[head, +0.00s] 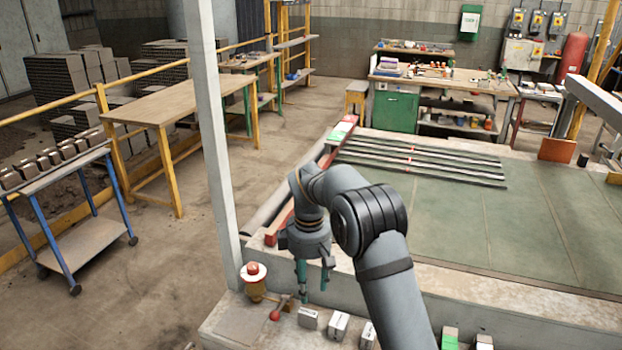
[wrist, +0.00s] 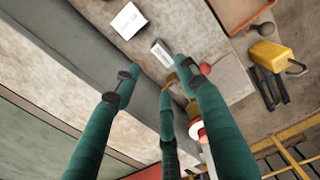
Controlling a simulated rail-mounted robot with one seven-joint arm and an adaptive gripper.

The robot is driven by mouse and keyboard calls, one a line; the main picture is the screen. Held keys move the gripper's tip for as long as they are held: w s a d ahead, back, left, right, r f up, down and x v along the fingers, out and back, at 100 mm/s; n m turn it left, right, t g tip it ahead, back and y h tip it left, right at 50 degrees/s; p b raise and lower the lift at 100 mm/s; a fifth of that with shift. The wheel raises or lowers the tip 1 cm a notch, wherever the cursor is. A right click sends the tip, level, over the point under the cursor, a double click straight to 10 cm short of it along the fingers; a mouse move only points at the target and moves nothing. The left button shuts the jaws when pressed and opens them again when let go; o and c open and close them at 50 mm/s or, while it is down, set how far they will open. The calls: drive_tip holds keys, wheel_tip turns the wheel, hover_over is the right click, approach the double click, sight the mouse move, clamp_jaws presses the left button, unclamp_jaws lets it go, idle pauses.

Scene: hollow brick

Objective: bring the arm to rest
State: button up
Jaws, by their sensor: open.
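My gripper (head: 314,280) hangs fingers-down at the end of my bent arm, over the front ledge (head: 232,318) in the head view. Small pale blocks stand below in a row. One is the left block (head: 308,318) and another the middle block (head: 338,326). A white block (wrist: 128,20) and a grey-white block (wrist: 162,53) lie beyond the fingertips in the wrist view.
A yellow post with a white disc and red top (head: 254,284) stands close left of my gripper, beside a red-knobbed lever (head: 276,312). A pale pillar (head: 212,130) rises further left. The green table bed (head: 490,215) is mostly clear, with dark bars (head: 420,160) at its back.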

sight(310, 311)
wheel_tip(310, 311, down, 11)
drive_tip(key=shift+s+r+p, duration=0.1)
drive_tip(key=shift+p, duration=0.6)
drive_tip(key=shift+r+b, duration=0.45)
drive_tip(key=shift+r, duration=1.6)
